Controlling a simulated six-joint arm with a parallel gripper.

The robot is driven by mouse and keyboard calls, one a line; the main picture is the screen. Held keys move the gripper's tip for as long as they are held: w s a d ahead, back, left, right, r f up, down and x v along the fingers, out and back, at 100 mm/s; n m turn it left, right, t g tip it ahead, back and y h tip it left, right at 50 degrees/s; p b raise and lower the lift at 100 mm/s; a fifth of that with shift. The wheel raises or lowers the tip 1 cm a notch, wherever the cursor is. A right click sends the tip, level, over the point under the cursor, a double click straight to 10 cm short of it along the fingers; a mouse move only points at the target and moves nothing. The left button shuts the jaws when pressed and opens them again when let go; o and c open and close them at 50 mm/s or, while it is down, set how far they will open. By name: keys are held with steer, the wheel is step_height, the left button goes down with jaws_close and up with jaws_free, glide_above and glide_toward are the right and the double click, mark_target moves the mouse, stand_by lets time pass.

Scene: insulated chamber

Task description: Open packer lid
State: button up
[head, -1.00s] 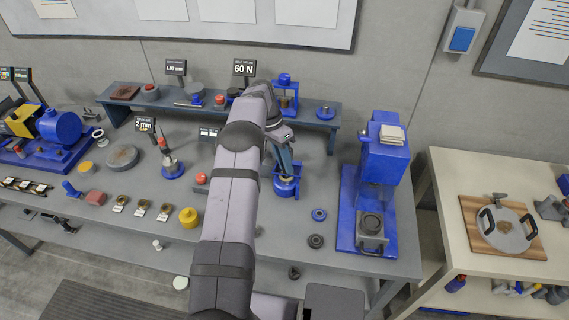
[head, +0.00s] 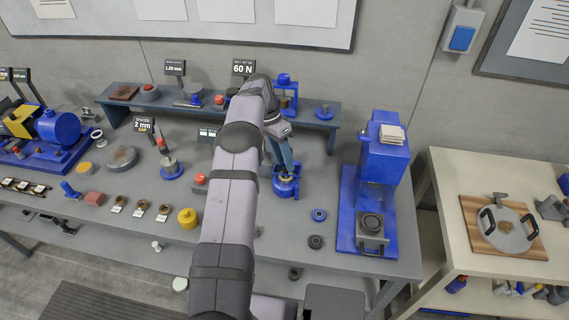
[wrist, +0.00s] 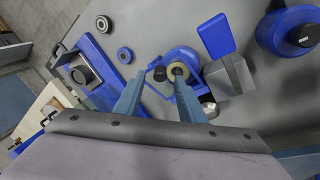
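A small blue device (head: 286,186) stands on the grey bench directly under my gripper; it appears to be the packer, though no label shows. In the wrist view its blue body (wrist: 184,57) carries a tan ring (wrist: 180,67) and a black round knob (wrist: 158,74). My gripper (wrist: 159,76) points down at it with its two blue-grey fingers apart. The black knob shows between the fingertips, and the right fingertip overlaps the tan ring. I cannot tell whether either finger touches. In the head view my gripper (head: 286,168) partly hides the device's top. The lid's outline is unclear.
A tall blue press (head: 382,165) stands to the right. Two small rings, one blue (head: 319,215) and one dark (head: 315,242), lie between. A raised shelf (head: 210,112) with several items runs behind. A yellow cylinder (head: 188,218) and a red button (head: 200,178) are left of my arm.

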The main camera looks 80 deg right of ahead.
mark_target(279, 170)
steer(key=shift+b+v, duration=0.5)
steer(key=shift+v, duration=2.45)
steer(key=shift+o, duration=0.3)
